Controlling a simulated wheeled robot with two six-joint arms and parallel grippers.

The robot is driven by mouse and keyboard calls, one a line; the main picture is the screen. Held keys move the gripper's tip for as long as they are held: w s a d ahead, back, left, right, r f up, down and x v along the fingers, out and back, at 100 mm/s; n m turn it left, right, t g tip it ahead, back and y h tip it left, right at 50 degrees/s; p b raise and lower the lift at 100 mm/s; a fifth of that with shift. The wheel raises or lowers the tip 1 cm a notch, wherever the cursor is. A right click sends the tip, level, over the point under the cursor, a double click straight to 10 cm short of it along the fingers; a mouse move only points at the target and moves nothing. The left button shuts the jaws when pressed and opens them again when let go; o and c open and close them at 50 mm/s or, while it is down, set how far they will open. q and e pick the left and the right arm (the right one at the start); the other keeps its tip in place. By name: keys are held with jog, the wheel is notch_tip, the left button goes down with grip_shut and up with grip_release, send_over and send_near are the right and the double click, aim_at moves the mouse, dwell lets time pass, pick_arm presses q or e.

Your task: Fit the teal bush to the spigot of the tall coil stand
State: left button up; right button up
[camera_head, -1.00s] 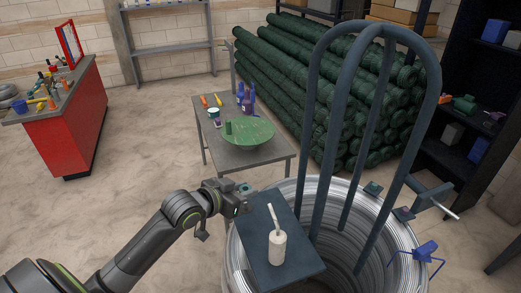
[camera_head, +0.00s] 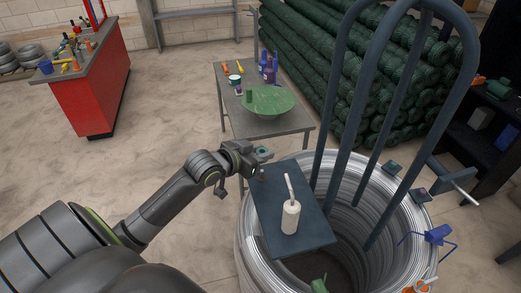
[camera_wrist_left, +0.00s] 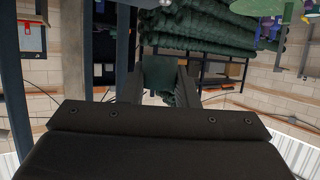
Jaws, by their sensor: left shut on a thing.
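My left gripper (camera_head: 257,157) is shut on the teal bush (camera_head: 263,153), just beyond the upper left edge of the dark plate. In the left wrist view the bush (camera_wrist_left: 160,72) shows as a dark teal block between the fingers (camera_wrist_left: 158,85). The tall coil stand (camera_head: 330,120), with dark tubular hoops, rises from a big coil of silvery wire (camera_head: 250,235). A pale-tipped rod (camera_head: 465,192), which looks like the spigot, sticks out at the stand's right side. The bush is well apart from it. My right gripper is not in view.
A white bottle (camera_head: 290,217) stands on the dark plate (camera_head: 265,215) over the coil. A blue clamp-like thing (camera_head: 437,235) sits on the coil's right rim. Behind is a small table (camera_head: 240,122) with a green dish (camera_head: 268,100). Green mesh rolls (camera_head: 350,60) are stacked beyond.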

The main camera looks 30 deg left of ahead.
pick_arm(q)
notch_tip(320, 180, down, 3)
jog(key=shift+f+b, duration=0.1)
jog(key=shift+b, duration=0.75)
jog(key=shift+f, duration=0.15)
jog(key=shift+f+b, duration=1.4)
jog(key=shift+f, duration=0.65)
jog(key=o, duration=1)
jog(key=shift+o, duration=0.2)
